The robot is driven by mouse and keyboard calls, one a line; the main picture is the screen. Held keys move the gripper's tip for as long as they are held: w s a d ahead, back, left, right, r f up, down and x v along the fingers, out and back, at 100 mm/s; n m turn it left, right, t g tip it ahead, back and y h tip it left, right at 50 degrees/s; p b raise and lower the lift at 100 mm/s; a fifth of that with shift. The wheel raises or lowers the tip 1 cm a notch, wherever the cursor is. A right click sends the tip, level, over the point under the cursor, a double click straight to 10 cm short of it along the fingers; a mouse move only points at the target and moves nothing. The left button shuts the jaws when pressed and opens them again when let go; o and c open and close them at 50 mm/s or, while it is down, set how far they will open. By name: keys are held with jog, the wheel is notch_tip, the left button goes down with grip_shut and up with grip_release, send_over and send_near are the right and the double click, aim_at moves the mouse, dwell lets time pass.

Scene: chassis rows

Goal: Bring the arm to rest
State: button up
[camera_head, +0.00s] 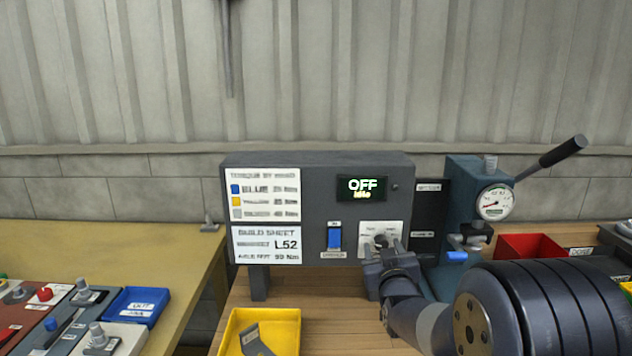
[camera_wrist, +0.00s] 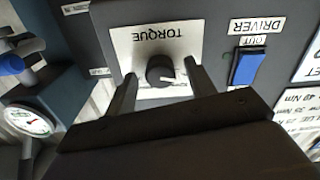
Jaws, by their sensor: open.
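My arm reaches in from the lower right of the head view, and my gripper (camera_head: 382,248) is at the front of a dark control panel (camera_head: 320,166). In the wrist view my gripper (camera_wrist: 160,82) has its two fingers apart, one on each side of a black torque knob (camera_wrist: 160,69) with a white pointer. I cannot tell whether the fingers touch the knob. A blue driver switch (camera_wrist: 248,67) is beside it; the switch also shows in the head view (camera_head: 334,238). The panel's display (camera_head: 362,189) reads "OFF idle".
A teal press (camera_head: 470,200) with a gauge (camera_head: 495,203) and long lever stands right of the panel. A red bin (camera_head: 530,245) is behind my arm. A yellow bin (camera_head: 232,330) is at the front, and a blue bin (camera_head: 133,306) with several parts is at left.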

jog(key=m+p, duration=0.3)
jog(key=shift+r+p, duration=0.2)
jog(key=shift+p, duration=0.2)
jog(key=shift+f+m+p, duration=0.15)
jog(key=shift+m+p, duration=0.25)
jog(key=shift+f, duration=0.1)
